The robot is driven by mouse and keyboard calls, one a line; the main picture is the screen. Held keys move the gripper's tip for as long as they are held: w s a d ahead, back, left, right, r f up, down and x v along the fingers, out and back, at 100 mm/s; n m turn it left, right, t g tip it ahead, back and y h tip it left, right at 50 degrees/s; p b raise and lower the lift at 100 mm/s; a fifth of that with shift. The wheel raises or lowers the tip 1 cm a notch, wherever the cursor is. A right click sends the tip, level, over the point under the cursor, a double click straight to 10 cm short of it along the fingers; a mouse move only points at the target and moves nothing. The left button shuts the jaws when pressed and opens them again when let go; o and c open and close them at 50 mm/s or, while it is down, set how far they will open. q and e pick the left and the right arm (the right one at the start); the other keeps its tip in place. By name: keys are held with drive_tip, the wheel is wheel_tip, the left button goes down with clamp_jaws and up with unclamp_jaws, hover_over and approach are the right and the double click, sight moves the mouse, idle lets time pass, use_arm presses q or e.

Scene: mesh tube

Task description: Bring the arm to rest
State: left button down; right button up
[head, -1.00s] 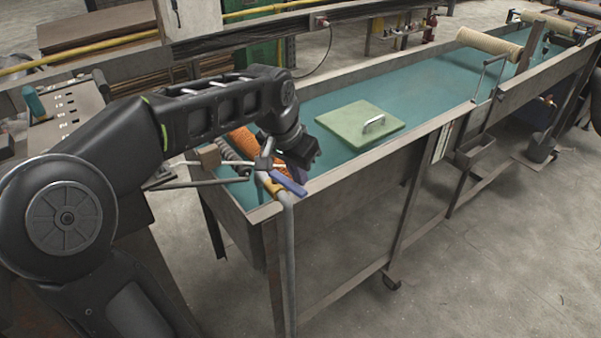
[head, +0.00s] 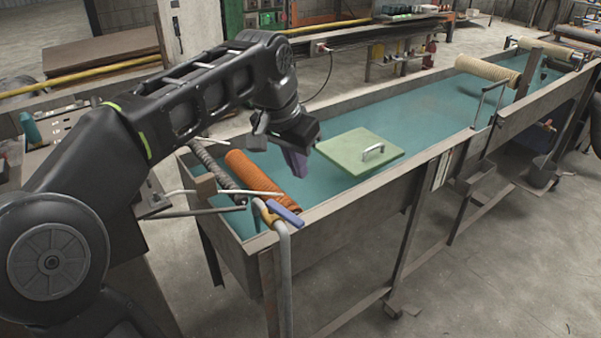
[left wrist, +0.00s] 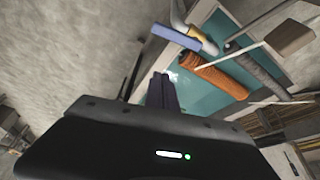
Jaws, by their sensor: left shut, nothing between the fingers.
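My left arm comes in from the left in the head view. Its gripper (head: 296,163) hangs above the near end of the long trough, left of the green lid, apart from everything. The fingers are shut together with nothing between them; they also show in the left wrist view (left wrist: 163,90). An orange mesh roll (head: 262,176) lies in the near end of the trough, below and left of the gripper. It also shows in the left wrist view (left wrist: 214,76). My right gripper is in neither view.
The long trough (head: 345,212) has a teal bottom. A green lid with a handle (head: 350,157) lies over it. A pipe with a blue lever (head: 286,215) stands at the near corner. A beige roll (head: 487,69) lies across the far part. Floor to the right is open.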

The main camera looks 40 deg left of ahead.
use_arm(q)
drive_tip(key=shift+w, duration=0.15)
idle(0.3)
